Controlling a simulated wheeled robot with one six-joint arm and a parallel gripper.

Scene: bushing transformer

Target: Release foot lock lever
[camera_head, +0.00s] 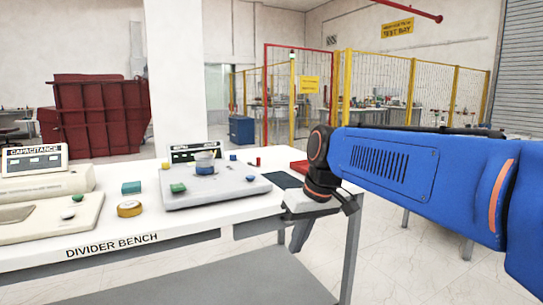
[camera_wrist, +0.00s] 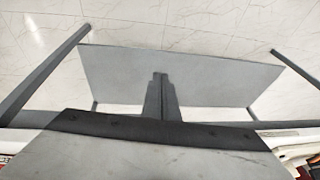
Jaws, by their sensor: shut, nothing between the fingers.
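No foot lock lever can be made out in either view. My gripper (camera_head: 298,238) hangs down at the right end of the divider bench, near its edge, in the head view. In the wrist view my gripper (camera_wrist: 159,76) shows as dark fingers closed together, with nothing between them. Behind the fingers in that view lies a flat grey panel (camera_wrist: 215,68), which looks like the bench's lower shelf. My arm and wrist hide part of the bench's right end.
The divider bench (camera_head: 125,246) carries a grey instrument box (camera_head: 228,190), a yellow tape roll (camera_head: 129,209), a teal block (camera_head: 131,187) and a capacitance meter (camera_head: 35,158). Its grey lower shelf (camera_head: 245,278) sits below. A yellow fence (camera_head: 425,92) and red bin (camera_head: 100,115) stand behind. Floor at right is open.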

